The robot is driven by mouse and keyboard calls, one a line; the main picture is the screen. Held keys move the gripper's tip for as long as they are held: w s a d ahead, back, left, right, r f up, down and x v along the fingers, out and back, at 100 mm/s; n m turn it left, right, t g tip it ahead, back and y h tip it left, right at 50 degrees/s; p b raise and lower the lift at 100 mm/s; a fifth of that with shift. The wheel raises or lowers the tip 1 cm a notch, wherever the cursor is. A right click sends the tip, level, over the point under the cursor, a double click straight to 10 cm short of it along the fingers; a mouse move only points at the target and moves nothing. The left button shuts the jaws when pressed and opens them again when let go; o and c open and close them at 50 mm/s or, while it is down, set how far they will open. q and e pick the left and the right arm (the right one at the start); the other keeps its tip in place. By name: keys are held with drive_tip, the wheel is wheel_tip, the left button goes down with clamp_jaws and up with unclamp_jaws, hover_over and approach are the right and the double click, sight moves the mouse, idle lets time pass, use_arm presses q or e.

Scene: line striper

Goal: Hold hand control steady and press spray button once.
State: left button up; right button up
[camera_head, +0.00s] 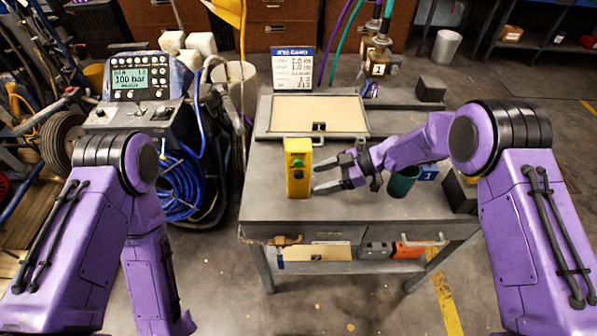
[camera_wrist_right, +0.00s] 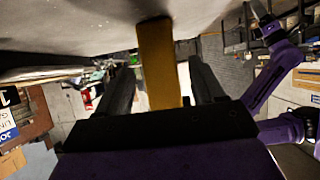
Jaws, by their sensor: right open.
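The hand control is a yellow upright box (camera_head: 298,180) with a green button (camera_head: 298,162) near its top, standing on the grey workbench. My right gripper (camera_head: 317,178) is open just to its right, with the fingertips pointing at its side. In the right wrist view the yellow box (camera_wrist_right: 158,65) shows between the two dark fingers of the right gripper (camera_wrist_right: 157,85). I cannot tell whether the fingers touch it. My left arm hangs at the left, and its gripper is outside the head view. Part of that arm shows in the right wrist view, but its finger state is unclear.
The workbench (camera_head: 265,205) holds a framed tan panel (camera_head: 316,114), a settings sign (camera_head: 292,70) and a dark green cup (camera_head: 402,183) near my right forearm. The line striper with its lit "100 bar" display (camera_head: 130,84) and blue hose (camera_head: 178,190) stands left of the bench.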

sight(302, 184)
drive_tip(key=b+x, duration=0.2)
drive_tip(key=x, duration=0.4)
drive_tip(key=shift+w+d+f, duration=0.1)
drive_tip(key=shift+a+f, duration=0.1)
drive_tip(key=shift+a, duration=0.4)
use_arm(q)
wheel_tip(302, 184, down, 3)
drive_tip(key=shift+f, duration=0.1)
use_arm(e)
drive_tip(key=c, duration=1)
use_arm(q)
clamp_jaws()
use_arm(e)
drive_tip(key=shift+o, duration=0.2)
